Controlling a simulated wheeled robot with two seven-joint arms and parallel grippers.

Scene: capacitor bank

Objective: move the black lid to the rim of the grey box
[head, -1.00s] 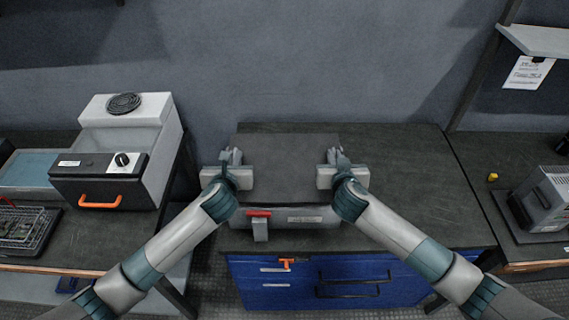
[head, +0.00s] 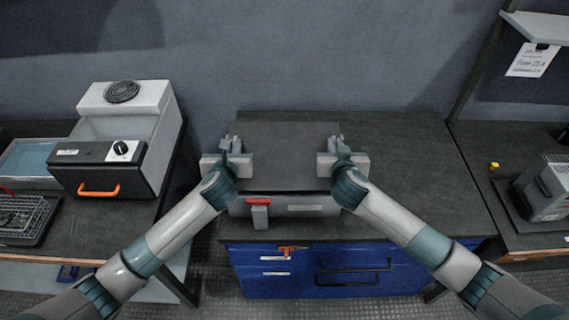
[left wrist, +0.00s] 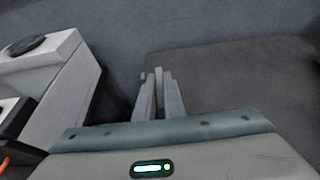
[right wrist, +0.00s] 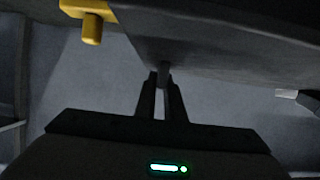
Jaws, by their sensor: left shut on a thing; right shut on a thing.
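The black lid (head: 285,158) is a flat dark panel, level, directly over the grey box (head: 330,206). Only the box's front wall shows, with a red-topped latch (head: 259,212); the lid hides its rim, so I cannot tell whether they touch. My left gripper (head: 231,146) is shut on the lid's left side. In the left wrist view its fingers (left wrist: 160,88) pinch the lid's edge (left wrist: 235,75). My right gripper (head: 336,147) is shut on the lid's right side; its fingers (right wrist: 163,76) also show in the right wrist view, against a dark panel edge.
The box stands on a dark bench (head: 410,170) with clear surface to its right. Blue drawers (head: 300,275) are below. A grey machine with an orange handle (head: 98,191) stands at left. A small yellow piece (head: 494,166) and a grey device (head: 545,190) are at right.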

